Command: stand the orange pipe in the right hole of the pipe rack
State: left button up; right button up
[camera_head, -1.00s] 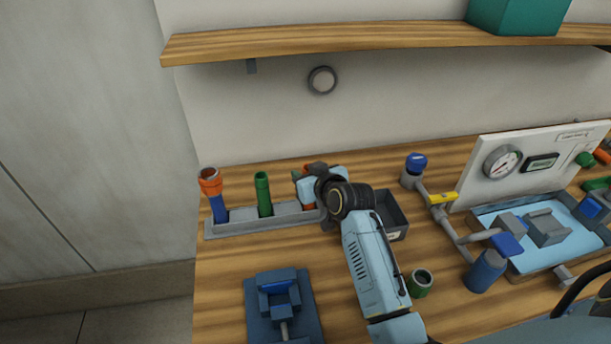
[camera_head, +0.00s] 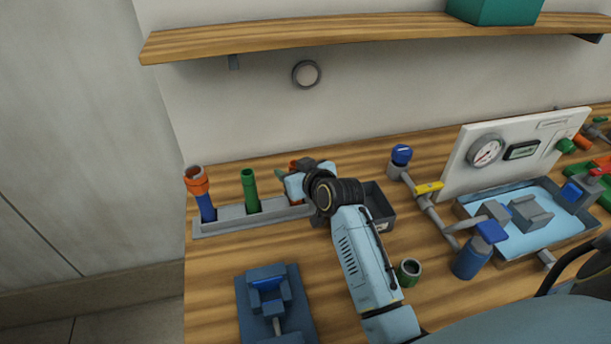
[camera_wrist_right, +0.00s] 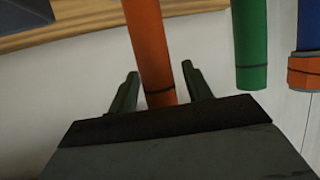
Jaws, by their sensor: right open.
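The grey pipe rack (camera_head: 230,224) stands at the back left of the bench. The orange pipe (camera_wrist_right: 150,45) shows in the right wrist view between the two fingers of my right gripper (camera_head: 289,180). The fingers are apart, with a gap to the pipe on each side. In the head view the gripper is at the rack's right end and hides most of the pipe and the right hole. My left gripper is not in view.
A green pipe (camera_head: 250,192) stands in the middle hole and a blue pipe with an orange collar (camera_head: 207,207) in the left one. A dark bin (camera_head: 380,206) is close right of my gripper. A blue fixture (camera_head: 270,290) and a green cup (camera_head: 409,272) are nearer.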

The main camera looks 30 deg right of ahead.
jog(key=p+v, duration=0.1)
jog(key=v, duration=1)
jog(key=shift+s, duration=0.15)
